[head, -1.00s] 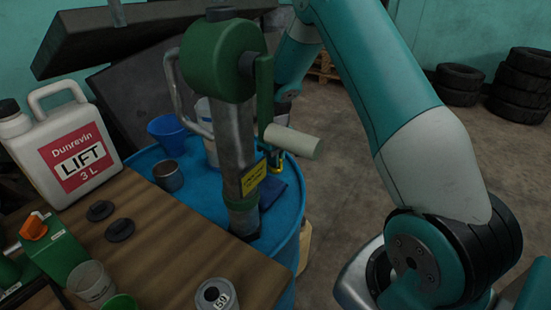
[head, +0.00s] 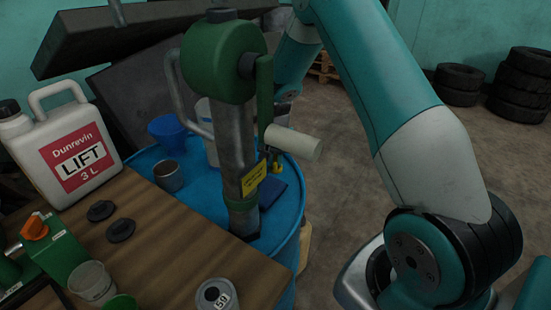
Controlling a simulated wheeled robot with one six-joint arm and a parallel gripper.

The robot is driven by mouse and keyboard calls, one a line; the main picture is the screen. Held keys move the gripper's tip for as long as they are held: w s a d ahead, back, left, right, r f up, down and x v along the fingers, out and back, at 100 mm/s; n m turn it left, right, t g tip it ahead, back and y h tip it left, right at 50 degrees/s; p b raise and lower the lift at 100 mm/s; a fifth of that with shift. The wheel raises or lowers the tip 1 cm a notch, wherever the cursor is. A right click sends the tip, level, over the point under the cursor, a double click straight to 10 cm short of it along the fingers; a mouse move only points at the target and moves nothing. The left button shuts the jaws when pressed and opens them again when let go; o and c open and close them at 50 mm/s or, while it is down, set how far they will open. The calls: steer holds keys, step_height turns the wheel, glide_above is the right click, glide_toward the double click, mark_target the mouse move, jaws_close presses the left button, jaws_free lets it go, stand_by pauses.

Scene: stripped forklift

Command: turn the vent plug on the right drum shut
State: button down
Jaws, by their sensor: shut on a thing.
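A blue drum (head: 288,222) stands in the middle of the head view, with a green-headed hand pump (head: 215,62) upright on it. A small yellow piece (head: 277,168), which appears to be the vent plug, shows on the drum top just below the pump's pale crank handle. My gripper (head: 276,158) is down at it, mostly hidden behind the pump and crank handle, and is shut on the plug. The plug's thread and seating are hidden.
The pump's crank handle (head: 293,142) hangs in front of my gripper. A dark blue cloth (head: 270,193), metal cup (head: 168,176) and blue funnel (head: 167,130) are on the drum. A wooden bench (head: 165,235) holds a white jug (head: 62,150).

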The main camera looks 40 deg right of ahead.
mark_target(276, 157)
steer(key=m, duration=0.5)
steer(key=shift+m, duration=0.3)
stand_by(0.4)
steer(key=c, duration=1.2)
jaws_free()
steer(key=shift+o, duration=0.2)
steer(key=shift+r, duration=0.1)
step_height(276, 157, up, 17)
steer(key=b, duration=0.1)
steer(key=shift+r, duration=0.15)
